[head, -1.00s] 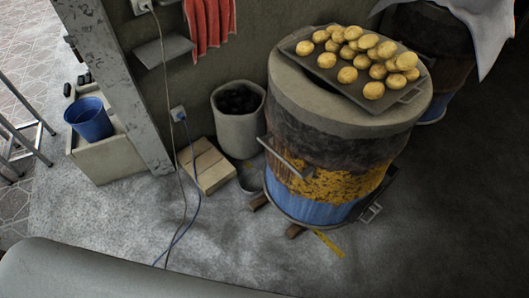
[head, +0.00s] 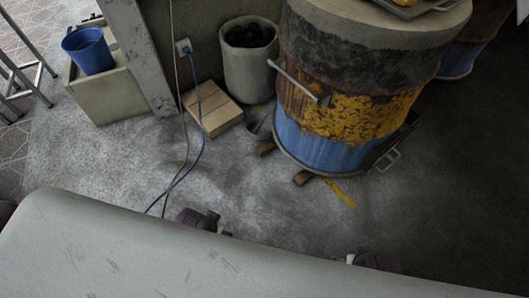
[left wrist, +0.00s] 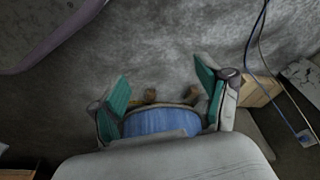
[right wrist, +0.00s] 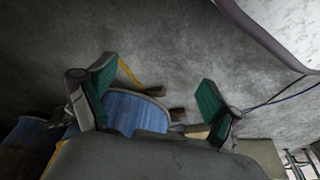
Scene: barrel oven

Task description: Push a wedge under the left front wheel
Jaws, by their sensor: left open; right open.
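The blue, rusty barrel oven (head: 330,145) stands on the grey floor. Two brown wooden blocks, possibly the wedges, show at its foot: one at the left (head: 265,149) and one at the front (head: 304,178). No wheel can be made out, and the barrel's underside is hidden. My left gripper (left wrist: 162,90) is open and empty, with the barrel and both blocks beyond its fingers. My right gripper (right wrist: 155,88) is open and empty, with the barrel and blocks beyond it.
A yellow strip (head: 340,193) lies on the floor by the front block. A bin of dark lumps (head: 249,62), a cardboard-coloured box (head: 212,108) and a blue cable (head: 192,165) are left of the barrel. The floor between me and the barrel is mostly clear.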

